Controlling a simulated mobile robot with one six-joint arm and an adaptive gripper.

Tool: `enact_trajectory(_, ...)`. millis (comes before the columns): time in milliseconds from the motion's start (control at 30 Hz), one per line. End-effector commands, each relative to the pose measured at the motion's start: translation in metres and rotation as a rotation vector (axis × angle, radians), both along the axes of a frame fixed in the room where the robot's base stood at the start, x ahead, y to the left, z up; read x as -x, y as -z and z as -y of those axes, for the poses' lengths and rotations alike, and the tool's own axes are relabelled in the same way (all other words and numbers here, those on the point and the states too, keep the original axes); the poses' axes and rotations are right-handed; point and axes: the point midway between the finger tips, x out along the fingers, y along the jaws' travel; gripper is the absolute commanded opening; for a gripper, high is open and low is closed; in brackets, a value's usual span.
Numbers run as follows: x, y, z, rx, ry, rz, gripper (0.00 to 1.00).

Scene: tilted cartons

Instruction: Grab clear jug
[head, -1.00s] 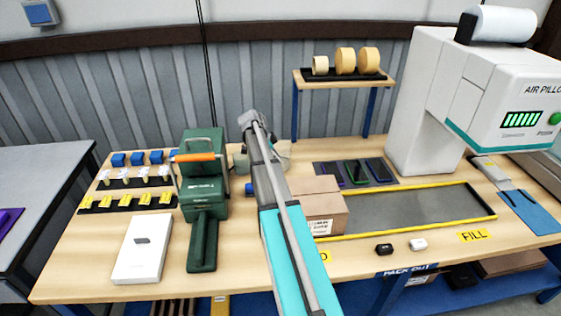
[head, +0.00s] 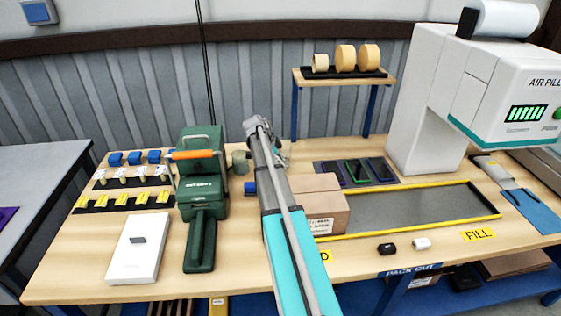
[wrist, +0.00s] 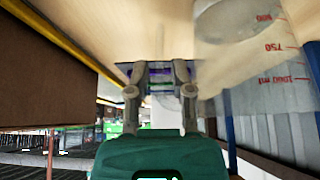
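The clear jug (wrist: 262,75) fills the right side of the wrist view, upside down there, with red marks such as 750 and 1000 ml. My gripper (wrist: 159,72) has its two fingers apart with a gap between them and nothing held. The jug stands beside the fingers, to their right in the wrist view, not between them.
A cardboard carton (head: 318,208) sits close to the right of my arm; it looms at left in the wrist view (wrist: 45,60). Phones (head: 356,171) lie on a dark mat behind the carton.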

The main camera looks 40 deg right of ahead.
Motion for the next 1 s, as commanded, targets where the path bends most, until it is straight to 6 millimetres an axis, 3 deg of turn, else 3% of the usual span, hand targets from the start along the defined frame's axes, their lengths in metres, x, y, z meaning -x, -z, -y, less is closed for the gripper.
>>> enact_trajectory(233,0.0042,0.0157,0.0066,0.000,0.001,0.000,0.29)
enact_trajectory(900,0.0043,0.0159,0.0070,0.000,-0.001,0.000,0.29)
enact_trajectory(1000,0.0043,0.0159,0.0068,0.000,-0.001,0.000,0.10)
